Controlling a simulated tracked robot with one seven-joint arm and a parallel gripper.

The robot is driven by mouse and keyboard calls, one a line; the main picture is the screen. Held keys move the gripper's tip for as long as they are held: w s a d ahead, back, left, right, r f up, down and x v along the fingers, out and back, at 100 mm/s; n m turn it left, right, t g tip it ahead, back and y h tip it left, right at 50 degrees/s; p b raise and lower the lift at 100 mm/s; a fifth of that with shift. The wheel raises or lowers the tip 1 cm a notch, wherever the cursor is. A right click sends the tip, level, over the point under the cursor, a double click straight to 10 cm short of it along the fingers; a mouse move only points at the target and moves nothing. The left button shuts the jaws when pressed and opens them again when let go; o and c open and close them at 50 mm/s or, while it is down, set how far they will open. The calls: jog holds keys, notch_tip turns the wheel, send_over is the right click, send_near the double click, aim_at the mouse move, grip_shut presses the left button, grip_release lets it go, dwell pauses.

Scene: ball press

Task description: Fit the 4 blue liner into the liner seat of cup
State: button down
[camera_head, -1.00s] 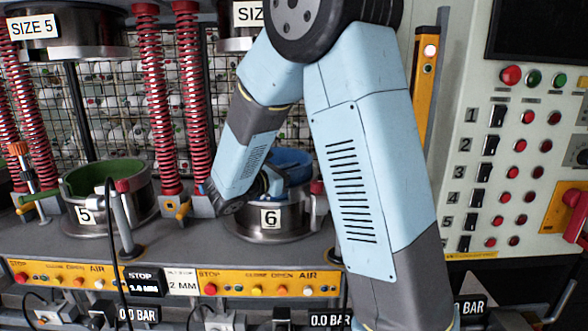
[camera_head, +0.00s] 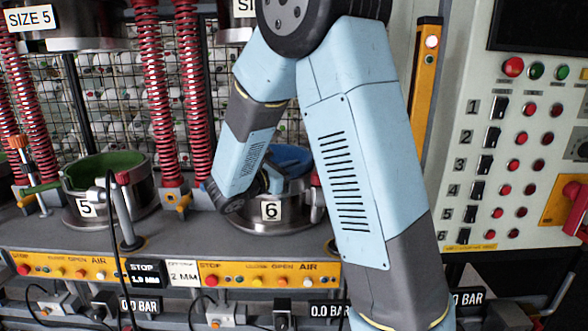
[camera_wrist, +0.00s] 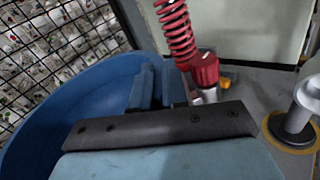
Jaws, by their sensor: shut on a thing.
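The blue liner (camera_head: 292,155) is a wide curved bowl at the steel cup (camera_head: 285,218) marked 6, in the middle of the head view. Its rim shows above the cup, partly behind my arm. I cannot tell how deep it sits. In the wrist view the liner (camera_wrist: 40,105) fills the left side. My gripper (camera_wrist: 158,88) is shut on the liner near its rim, with its two blue fingers close together. In the head view my gripper is mostly hidden behind my wrist.
A second steel cup (camera_head: 140,205) marked 5, with a green liner (camera_head: 105,168), stands to the left. Red springs (camera_head: 150,95) rise behind the cups. A red-knobbed post (camera_wrist: 204,70) stands close right of my fingers. A control panel (camera_head: 535,130) is at the right.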

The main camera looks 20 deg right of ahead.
jog(key=shift+f, duration=0.15)
jog(key=c, duration=1.6)
grip_release()
jog(key=shift+f, duration=0.1)
jog(key=o, duration=0.5)
jog(key=shift+v, duration=3.75)
jog(key=shift+s, duration=0.15)
